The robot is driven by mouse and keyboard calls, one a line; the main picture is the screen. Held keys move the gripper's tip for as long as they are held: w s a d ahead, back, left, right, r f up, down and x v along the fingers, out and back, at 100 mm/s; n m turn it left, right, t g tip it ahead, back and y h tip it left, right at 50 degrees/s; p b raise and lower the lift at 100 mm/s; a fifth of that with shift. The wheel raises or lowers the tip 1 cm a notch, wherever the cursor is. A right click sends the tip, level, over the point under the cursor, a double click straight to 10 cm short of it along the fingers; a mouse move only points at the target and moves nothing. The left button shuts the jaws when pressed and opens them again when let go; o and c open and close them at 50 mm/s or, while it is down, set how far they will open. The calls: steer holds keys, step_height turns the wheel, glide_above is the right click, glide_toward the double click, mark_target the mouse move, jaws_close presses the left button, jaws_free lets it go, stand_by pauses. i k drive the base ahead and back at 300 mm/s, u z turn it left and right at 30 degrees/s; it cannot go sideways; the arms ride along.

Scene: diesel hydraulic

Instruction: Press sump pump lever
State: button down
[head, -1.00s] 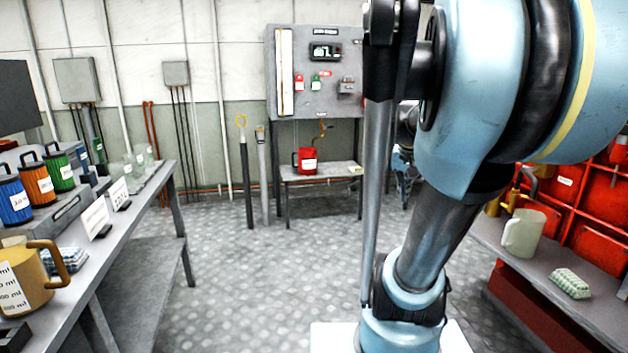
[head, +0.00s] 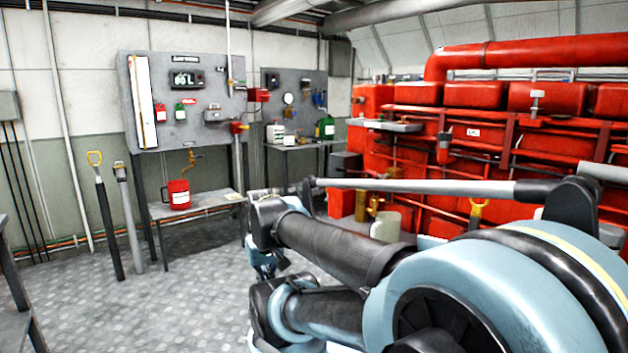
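No part in the head view is labelled legibly as the sump pump lever, so I cannot tell which one it is. Another yellow handle (head: 478,207) shows low on the red engine (head: 520,130), partly hidden by my arm. The far end of my arm, with my gripper (head: 266,264), is small and partly hidden at the centre, apart from these handles. Its fingers cannot be made out.
A grey panel (head: 185,100) with a display stands behind a small bench (head: 205,202) holding a red jug (head: 178,195). A second panel (head: 295,95) and bench are farther back. Open floor (head: 170,300) lies at the lower left. My arm covers the lower right.

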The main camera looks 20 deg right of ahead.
mark_target(336, 170)
steer(key=z, duration=1.4)
steer(key=k, duration=0.6)
steer(key=z, duration=0.25)
steer(key=i, duration=1.15)
steer(key=u, duration=0.35)
